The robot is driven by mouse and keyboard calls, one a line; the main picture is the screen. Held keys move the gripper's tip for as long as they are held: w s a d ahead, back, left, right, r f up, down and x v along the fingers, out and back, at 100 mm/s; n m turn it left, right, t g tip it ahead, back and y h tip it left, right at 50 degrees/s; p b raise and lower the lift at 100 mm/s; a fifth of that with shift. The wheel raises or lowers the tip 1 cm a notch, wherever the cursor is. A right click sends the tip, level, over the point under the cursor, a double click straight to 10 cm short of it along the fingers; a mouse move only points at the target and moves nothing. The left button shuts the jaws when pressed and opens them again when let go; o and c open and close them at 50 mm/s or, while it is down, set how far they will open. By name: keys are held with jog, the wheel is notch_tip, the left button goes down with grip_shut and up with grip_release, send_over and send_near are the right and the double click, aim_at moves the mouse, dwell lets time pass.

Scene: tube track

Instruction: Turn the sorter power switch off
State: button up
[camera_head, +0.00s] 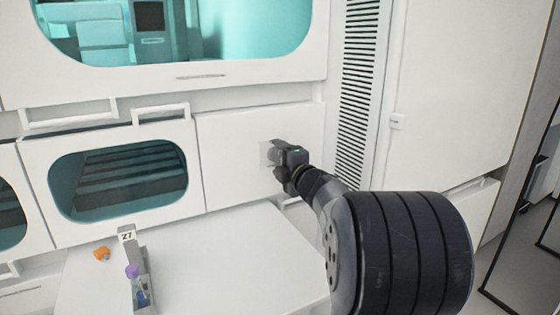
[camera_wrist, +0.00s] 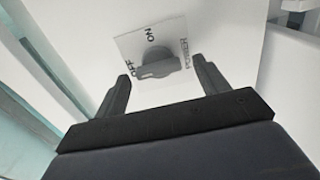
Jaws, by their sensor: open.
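The sorter power switch is a grey rotary knob (camera_wrist: 157,62) on a pale square plate with ON, OFF and POWER lettering, seen in the wrist view. The plate (camera_head: 265,155) also shows in the head view, on the white machine panel, partly hidden by my gripper. In the wrist view my gripper (camera_wrist: 160,80) is open, with one finger on each side of the knob. I see no clear contact, and cannot tell how far the fingertips are from the plate. The knob's bar lies roughly crosswise between the fingers.
Below the panel is a white shelf (camera_head: 225,260) with a rack labelled 27 (camera_head: 128,237), a purple-capped tube (camera_head: 135,280) and an orange cap (camera_head: 101,253). A windowed drawer (camera_head: 122,212) is left of the switch; a vent (camera_head: 357,90) is to the right.

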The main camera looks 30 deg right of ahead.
jog(key=shift+s, duration=0.15)
jog(key=s+p, duration=0.1)
jog(key=s, duration=0.9)
jog(key=shift+s+d+p, duration=0.2)
jog(key=shift+s+p, duration=0.05)
jog(key=shift+p, duration=0.1)
jog(key=w+b, duration=0.1)
jog(key=w, duration=0.9)
jog(key=shift+w+a+b, duration=0.2)
jog(key=shift+w+b, duration=0.1)
jog(key=shift+b, duration=0.05)
jog(key=shift+w, duration=0.2)
jog(key=shift+s+r+m, duration=0.1)
jog(key=shift+m, duration=0.2)
